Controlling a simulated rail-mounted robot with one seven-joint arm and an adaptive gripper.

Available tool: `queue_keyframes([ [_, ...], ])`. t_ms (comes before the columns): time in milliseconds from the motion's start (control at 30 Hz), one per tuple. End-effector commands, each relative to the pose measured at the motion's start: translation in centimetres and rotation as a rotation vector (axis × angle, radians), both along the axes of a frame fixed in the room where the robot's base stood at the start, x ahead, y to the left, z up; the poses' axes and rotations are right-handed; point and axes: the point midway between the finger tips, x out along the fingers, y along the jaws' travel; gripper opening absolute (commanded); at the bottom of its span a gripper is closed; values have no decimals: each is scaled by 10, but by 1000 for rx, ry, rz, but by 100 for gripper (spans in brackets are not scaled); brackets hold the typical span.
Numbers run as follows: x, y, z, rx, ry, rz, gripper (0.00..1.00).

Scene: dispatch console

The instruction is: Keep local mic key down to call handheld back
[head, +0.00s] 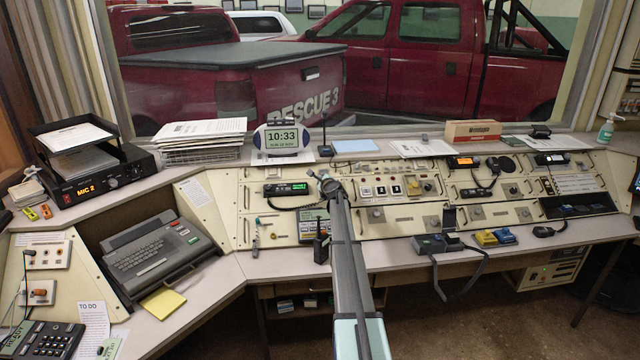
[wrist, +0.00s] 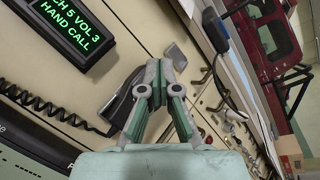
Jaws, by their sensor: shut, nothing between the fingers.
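The console's radio unit has a green-lit display (head: 292,188). In the wrist view this display (wrist: 73,27) reads "CH 5 VOL 3 HAND CALL". My gripper (head: 318,176) is over the sloping panel, just right of the display; in the wrist view its fingertips (wrist: 159,68) are together, with nothing between them. Behind the fingertips are a dark handset-like part (wrist: 122,105) and a grey flat piece (wrist: 175,56); I cannot tell whether either is the mic key, or whether the fingertips touch them. A black handheld radio (head: 321,248) stands upright at the desk front.
A coiled black cord (wrist: 45,105) runs across the panel beside my gripper. A clock (head: 282,137) stands on the ledge behind. A black desk mic (head: 325,148) stands beside it.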

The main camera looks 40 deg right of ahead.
Motion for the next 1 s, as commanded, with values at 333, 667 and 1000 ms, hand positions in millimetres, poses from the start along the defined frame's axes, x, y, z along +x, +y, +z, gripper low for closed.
queue_keyframes([
  [333, 1, -1, -2, 0, 0, 0, 0],
  [667, 4, -2, -7, 0, 0, 0, 0],
  [1000, 4, -2, -8, 0, 0, 0, 0],
])
